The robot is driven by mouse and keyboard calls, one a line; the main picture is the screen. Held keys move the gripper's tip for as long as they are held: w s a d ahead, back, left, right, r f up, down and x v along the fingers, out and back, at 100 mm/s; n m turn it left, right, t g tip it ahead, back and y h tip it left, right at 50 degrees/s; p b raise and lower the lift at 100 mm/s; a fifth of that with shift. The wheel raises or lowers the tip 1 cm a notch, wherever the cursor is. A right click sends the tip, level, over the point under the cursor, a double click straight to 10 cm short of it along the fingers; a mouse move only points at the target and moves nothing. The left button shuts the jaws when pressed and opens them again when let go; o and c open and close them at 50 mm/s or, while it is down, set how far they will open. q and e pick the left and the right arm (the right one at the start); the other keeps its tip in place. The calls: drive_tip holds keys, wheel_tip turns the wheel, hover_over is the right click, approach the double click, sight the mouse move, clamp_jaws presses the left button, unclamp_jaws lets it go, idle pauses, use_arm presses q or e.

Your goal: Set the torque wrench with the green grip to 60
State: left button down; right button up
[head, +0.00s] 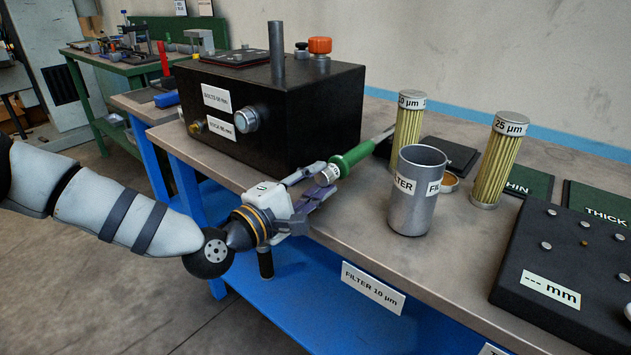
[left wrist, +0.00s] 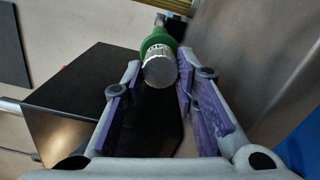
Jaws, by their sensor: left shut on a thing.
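The torque wrench with the green grip (head: 351,158) lies at the bench's left part, in front of the black box, its thin shaft pointing to the back right. Its silver end with a white marked band (head: 329,173) faces my left gripper (head: 322,181). In the left wrist view the silver knob (left wrist: 160,71) and green grip (left wrist: 158,42) show at the far end of the purple-padded fingers (left wrist: 157,82). My left gripper is shut on the knob end of the wrench. The scale reading is too small to tell. My right gripper is not in view.
A black box (head: 320,110) with knobs stands behind the wrench. A grey filter can (head: 412,210) stands to its right, with two yellow filter cartridges (head: 408,130) (head: 495,170) behind. A black panel marked "--- mm" (head: 520,255) lies at right. The front bench strip (head: 350,225) is clear.

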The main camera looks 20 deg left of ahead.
use_arm(q)
drive_tip(key=c, duration=1.3)
unclamp_jaws()
drive_tip(key=v, duration=1.2)
